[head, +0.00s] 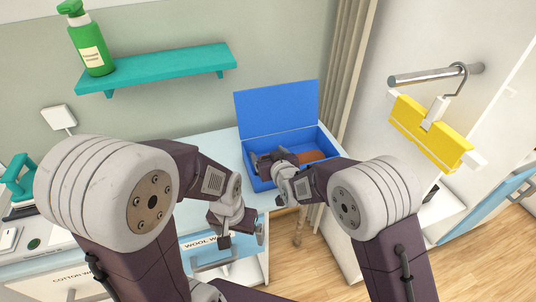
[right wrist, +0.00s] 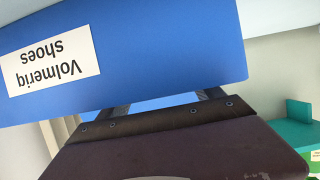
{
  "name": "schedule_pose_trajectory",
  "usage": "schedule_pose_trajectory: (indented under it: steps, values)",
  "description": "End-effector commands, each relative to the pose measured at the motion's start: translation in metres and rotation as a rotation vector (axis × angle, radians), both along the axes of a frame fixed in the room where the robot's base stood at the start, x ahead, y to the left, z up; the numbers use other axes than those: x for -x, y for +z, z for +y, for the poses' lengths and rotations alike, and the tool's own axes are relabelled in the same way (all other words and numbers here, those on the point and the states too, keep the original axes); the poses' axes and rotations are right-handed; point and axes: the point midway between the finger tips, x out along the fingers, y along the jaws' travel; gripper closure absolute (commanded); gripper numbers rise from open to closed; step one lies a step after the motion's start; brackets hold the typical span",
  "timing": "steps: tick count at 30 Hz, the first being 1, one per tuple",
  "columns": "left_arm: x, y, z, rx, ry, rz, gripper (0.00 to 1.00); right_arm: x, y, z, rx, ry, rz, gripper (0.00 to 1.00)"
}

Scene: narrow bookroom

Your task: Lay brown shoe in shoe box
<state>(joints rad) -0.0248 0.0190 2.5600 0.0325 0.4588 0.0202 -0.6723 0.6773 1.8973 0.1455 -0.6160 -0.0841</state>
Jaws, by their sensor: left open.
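The blue shoe box (head: 276,107) stands on the pale counter with its lid raised. The brown shoe (head: 311,157) shows in it at the right, partly hidden by my right arm. My right gripper (head: 264,160) is inside the box, left of the visible part of the shoe. In the right wrist view its fingers (right wrist: 163,101) stand apart, but their tips are hidden behind the box's blue wall (right wrist: 170,50), which has a "Volmeriq shoes" label. Whether they touch the shoe cannot be seen. My left gripper (head: 226,241) is open and empty, low before the counter front.
A teal shelf (head: 160,70) with a green bottle (head: 90,40) hangs on the wall above the counter. Labelled drawers (head: 205,248) lie below. A yellow item (head: 430,132) hangs from a rail at the right. Clear counter (head: 215,146) lies left of the box.

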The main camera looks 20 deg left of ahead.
Motion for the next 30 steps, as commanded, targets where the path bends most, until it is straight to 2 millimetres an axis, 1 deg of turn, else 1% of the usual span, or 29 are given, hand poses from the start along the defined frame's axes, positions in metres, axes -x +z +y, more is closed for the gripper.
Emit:
schedule_pose_trajectory:
  steps: [8, 11, 13, 14, 15, 24, 27, 30]
  values:
    - [0.0, 0.001, 0.0, 0.0, 0.0, 0.0, 0.0, 0.0, 0.001, 0.0, 0.0, 0.0, 0.0, 0.25]
    - [0.0, 0.01, 0.0, 0.0, 0.0, 0.0, 0.0, 0.0, 0.01, 0.0, 0.0, 0.0, 0.0, 0.25]
    - [0.0, 0.021, 0.0, 0.0, 0.0, 0.0, 0.0, 0.0, 0.021, 0.0, 0.0, 0.0, 0.0, 0.25]
    - [0.0, 0.013, 0.0, 0.0, 0.0, -0.001, 0.0, 0.006, 0.017, -0.003, 0.0, 0.0, 0.0, 0.25]
    - [0.0, 0.011, 0.0, 0.0, 0.0, 0.0, 0.0, 0.012, 0.019, -0.008, -0.001, 0.0, -0.001, 0.25]
    - [0.0, 0.007, 0.0, 0.0, 0.0, 0.0, 0.0, 0.068, 0.046, -0.045, -0.001, 0.001, -0.001, 0.25]
    - [0.0, 0.007, 0.0, 0.0, 0.0, 0.0, 0.0, 0.081, 0.053, -0.053, -0.001, 0.001, -0.001, 0.25]
    - [0.0, 0.007, 0.0, 0.0, 0.0, 0.0, 0.0, 0.089, 0.057, -0.058, -0.001, 0.001, -0.001, 0.25]
